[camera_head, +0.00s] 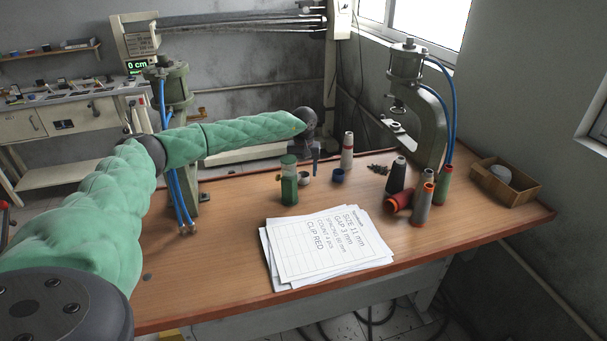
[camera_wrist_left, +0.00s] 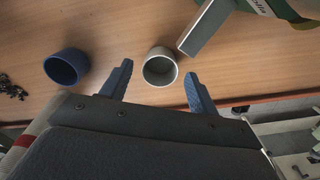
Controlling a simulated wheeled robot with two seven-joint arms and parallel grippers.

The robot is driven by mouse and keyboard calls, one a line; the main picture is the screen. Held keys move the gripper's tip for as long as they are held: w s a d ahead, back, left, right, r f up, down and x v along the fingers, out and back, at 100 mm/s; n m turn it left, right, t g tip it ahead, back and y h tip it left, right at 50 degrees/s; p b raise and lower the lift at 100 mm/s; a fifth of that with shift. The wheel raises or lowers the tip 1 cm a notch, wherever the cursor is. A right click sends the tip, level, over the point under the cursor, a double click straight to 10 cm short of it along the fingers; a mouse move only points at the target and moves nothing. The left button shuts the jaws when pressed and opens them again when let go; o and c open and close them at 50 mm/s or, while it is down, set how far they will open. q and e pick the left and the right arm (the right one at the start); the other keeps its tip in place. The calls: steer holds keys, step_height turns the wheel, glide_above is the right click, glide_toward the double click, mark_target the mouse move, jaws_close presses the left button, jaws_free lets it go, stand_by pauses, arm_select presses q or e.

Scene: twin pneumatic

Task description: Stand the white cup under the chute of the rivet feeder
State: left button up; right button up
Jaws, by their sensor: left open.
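The white cup (camera_head: 304,179) stands upright on the table, just right of the green rivet feeder (camera_head: 289,184). In the left wrist view the white cup (camera_wrist_left: 160,66) shows its open mouth close to the end of the feeder's grey chute (camera_wrist_left: 207,29), not covered by it. My left gripper (camera_head: 316,169) points down above the table beside the cup. Its blue fingers (camera_wrist_left: 160,90) are open and empty, with the cup ahead of the gap between their tips. Fingers and cup appear apart. My right gripper is not in view.
A blue cup (camera_head: 338,175) stands right of the white cup. Thread spools (camera_head: 347,151), dark small pieces (camera_head: 378,169) and a green press (camera_head: 433,122) stand farther right. Papers (camera_head: 322,246) lie in front. Another press (camera_head: 178,95) stands left behind my arm. The front left tabletop is clear.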

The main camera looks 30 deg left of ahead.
arm_select(q)
step_height(320, 180, up, 9)
steer(key=p, duration=0.2)
steer(key=shift+r, duration=0.15)
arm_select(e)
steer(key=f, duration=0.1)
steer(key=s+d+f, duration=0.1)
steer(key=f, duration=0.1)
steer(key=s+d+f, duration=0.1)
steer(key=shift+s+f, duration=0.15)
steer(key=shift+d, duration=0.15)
